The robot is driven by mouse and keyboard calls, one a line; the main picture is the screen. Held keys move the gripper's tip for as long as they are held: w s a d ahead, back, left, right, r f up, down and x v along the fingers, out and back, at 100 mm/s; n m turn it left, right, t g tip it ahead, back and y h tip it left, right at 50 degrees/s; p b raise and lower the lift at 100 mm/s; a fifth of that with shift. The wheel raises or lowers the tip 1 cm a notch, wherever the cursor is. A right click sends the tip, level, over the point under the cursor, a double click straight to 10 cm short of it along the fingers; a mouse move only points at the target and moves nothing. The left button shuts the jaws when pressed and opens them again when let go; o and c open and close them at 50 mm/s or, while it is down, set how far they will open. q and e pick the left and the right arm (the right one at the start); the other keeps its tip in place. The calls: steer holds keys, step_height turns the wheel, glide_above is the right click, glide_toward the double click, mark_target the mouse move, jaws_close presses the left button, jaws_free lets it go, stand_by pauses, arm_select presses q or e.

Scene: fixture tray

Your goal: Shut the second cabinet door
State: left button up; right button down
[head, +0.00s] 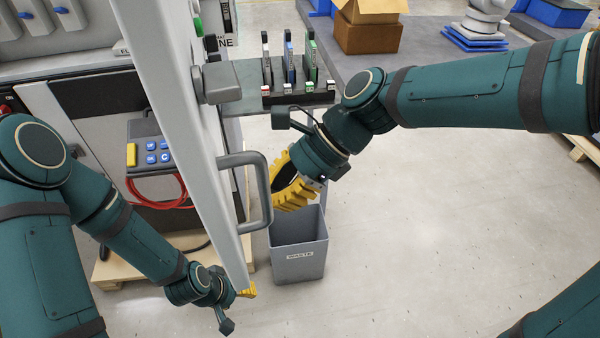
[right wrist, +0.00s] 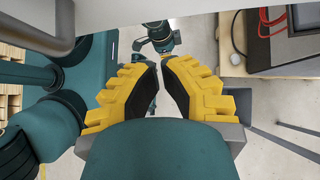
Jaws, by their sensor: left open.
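The light-grey cabinet door (head: 185,130) stands open, seen nearly edge-on in the head view. Its dark-grey bar handle (head: 264,190) faces right; a dark handle (right wrist: 62,25) also shows at the top left in the right wrist view. My left gripper (head: 247,291) is low, by the door's bottom end and partly hidden; I cannot tell whether it touches the door. My right gripper (head: 292,185) is just right of the handle, above the waste bin. In the right wrist view its yellow fingers (right wrist: 160,68) are apart with nothing between them.
A grey waste bin (head: 299,255) stands on the floor below my right gripper. A grey shelf (head: 245,92) with upright coloured items lies behind. A pendant (head: 150,148) with a red cable hangs at the cabinet.

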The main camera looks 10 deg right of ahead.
steer(key=a, duration=0.4)
steer(key=shift+s+a+f, duration=0.25)
steer(key=shift+s, duration=0.1)
steer(key=shift+a, duration=0.1)
